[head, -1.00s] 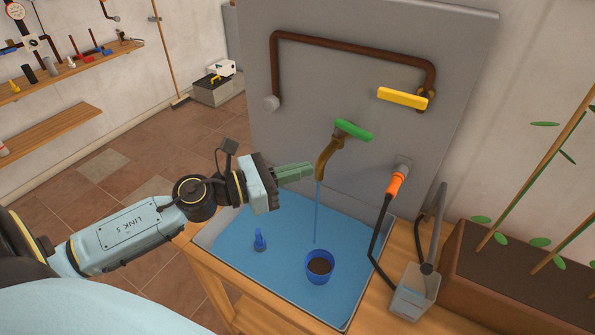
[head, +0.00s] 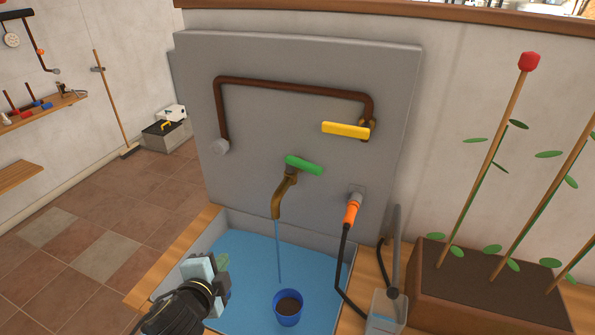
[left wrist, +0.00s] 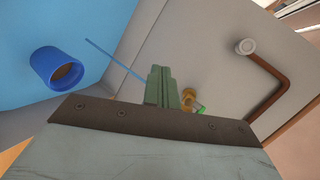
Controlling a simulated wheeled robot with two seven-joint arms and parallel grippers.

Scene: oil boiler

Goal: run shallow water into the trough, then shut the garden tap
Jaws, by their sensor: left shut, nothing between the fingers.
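The garden tap (head: 283,195) is a brass spout with a green lever handle (head: 304,166) on the grey panel. A thin blue stream of water (head: 278,250) runs from it. The trough (head: 200,230) below has a blue interior; I cannot tell the water's depth. A blue cup (head: 287,308) with a brown inside stands in it near the stream's lower end. My left gripper (head: 222,262) is shut and empty over the trough's left part, apart from the tap. In the left wrist view its closed fingers (left wrist: 161,82) hide part of the tap. My right gripper is out of view.
A yellow lever (head: 345,130) sits on the brown pipe (head: 290,87) above. An orange hose connector (head: 352,208) leads to a dark hose and a clear container (head: 386,312) at the right. A planter (head: 470,290) with staked plants stands beyond it.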

